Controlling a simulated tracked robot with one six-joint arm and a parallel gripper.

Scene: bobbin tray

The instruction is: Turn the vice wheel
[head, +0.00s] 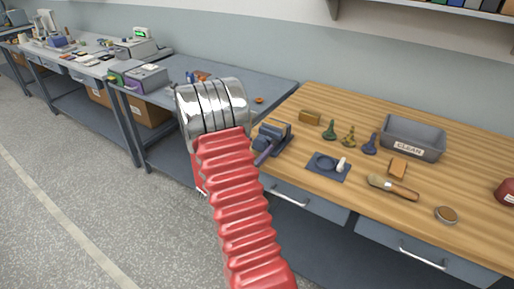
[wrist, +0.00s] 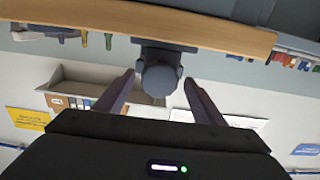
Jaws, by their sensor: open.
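The blue-grey vice (head: 273,137) stands at the left end of the wooden bench in the head view, partly hidden behind my red arm. In the wrist view, which looks upside down, the vice (wrist: 160,78) hangs from the bench edge as a dark rounded shape in the middle. I cannot clearly make out its wheel apart from the body. My gripper (wrist: 159,80) is open, with its two fingers apart on either side of the vice shape in that view. I see no contact. In the head view my arm hides most of the gripper.
On the wooden bench (head: 470,180) are a grey tray marked CLEAN (head: 385,138), several small coloured pieces, a blue mat (head: 315,170), a brush (head: 393,187) and a round tin (head: 446,214). A grey bench (head: 275,91) adjoins at left. The floor (head: 90,190) in front is clear.

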